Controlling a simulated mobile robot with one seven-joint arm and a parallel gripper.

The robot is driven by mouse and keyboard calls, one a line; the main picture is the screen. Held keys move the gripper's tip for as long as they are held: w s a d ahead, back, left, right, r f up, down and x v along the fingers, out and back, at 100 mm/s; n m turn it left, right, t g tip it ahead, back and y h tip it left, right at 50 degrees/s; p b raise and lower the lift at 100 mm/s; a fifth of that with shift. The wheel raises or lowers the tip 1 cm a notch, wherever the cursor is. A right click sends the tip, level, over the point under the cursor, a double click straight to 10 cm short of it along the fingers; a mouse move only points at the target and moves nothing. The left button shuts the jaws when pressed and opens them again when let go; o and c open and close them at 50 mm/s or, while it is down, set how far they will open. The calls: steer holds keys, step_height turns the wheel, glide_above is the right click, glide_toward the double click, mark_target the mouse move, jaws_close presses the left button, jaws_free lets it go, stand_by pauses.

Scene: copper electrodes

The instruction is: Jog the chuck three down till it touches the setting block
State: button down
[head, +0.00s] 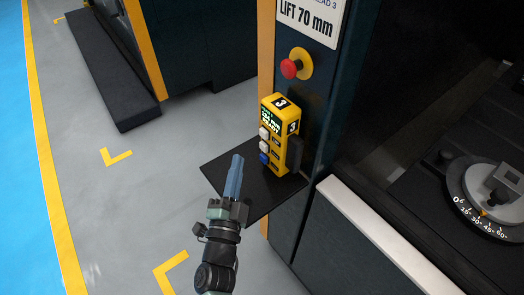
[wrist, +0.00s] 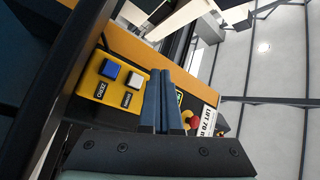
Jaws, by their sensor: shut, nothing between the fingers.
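A yellow control box (head: 279,128) marked 3 stands on a black shelf, with a small lit screen and a column of buttons, a blue one (head: 264,157) lowest. In the wrist view the box (wrist: 91,92) lies left of my fingers, showing its blue button (wrist: 110,69) and a white button (wrist: 134,79). My gripper (head: 236,160) is shut and empty, left of the box and apart from it. Its blue fingers (wrist: 163,74) also show in the wrist view. I cannot make out chuck three or the setting block for certain.
A sign (head: 308,17) reads LIFT 70 mm. A red stop button (head: 290,68) sits below it. The black shelf (head: 226,172) juts out under the box. A round grey fixture with a degree scale (head: 490,222) is at right. Open floor lies left.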

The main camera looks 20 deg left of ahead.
mark_target(264, 147)
steer(key=shift+w+d+b, duration=0.8)
steer(key=shift+w+d, duration=0.3)
steer(key=shift+w, duration=0.3)
steer(key=shift+w+d, duration=0.1)
stand_by(1.0)
steer(key=shift+w+d+b, duration=0.2)
steer(key=shift+w+b, duration=0.05)
steer(key=shift+b, duration=0.05)
